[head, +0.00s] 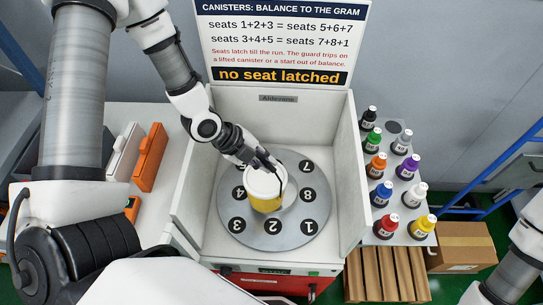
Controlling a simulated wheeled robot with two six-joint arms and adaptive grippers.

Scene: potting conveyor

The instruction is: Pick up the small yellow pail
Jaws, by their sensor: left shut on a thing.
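The small yellow pail (266,201) has a yellow body and a white top. It is at the middle of the grey round plate (235,212), inside the white open-topped machine. My left gripper (268,165) comes down from the upper left and is shut on the pail at its top edge. The fingers partly cover the far side of the pail. I cannot tell whether its base touches the plate. My right arm shows at the lower right edge, but its jaws are out of the frame.
The plate has numbered black seats around it. White walls (347,170) enclose it, with a sign (280,42) behind reading "no seat latched". A rack at right holds several capped bottles (380,193). A cardboard box (463,248) stands at lower right. Orange and white cases (150,157) lie at left.

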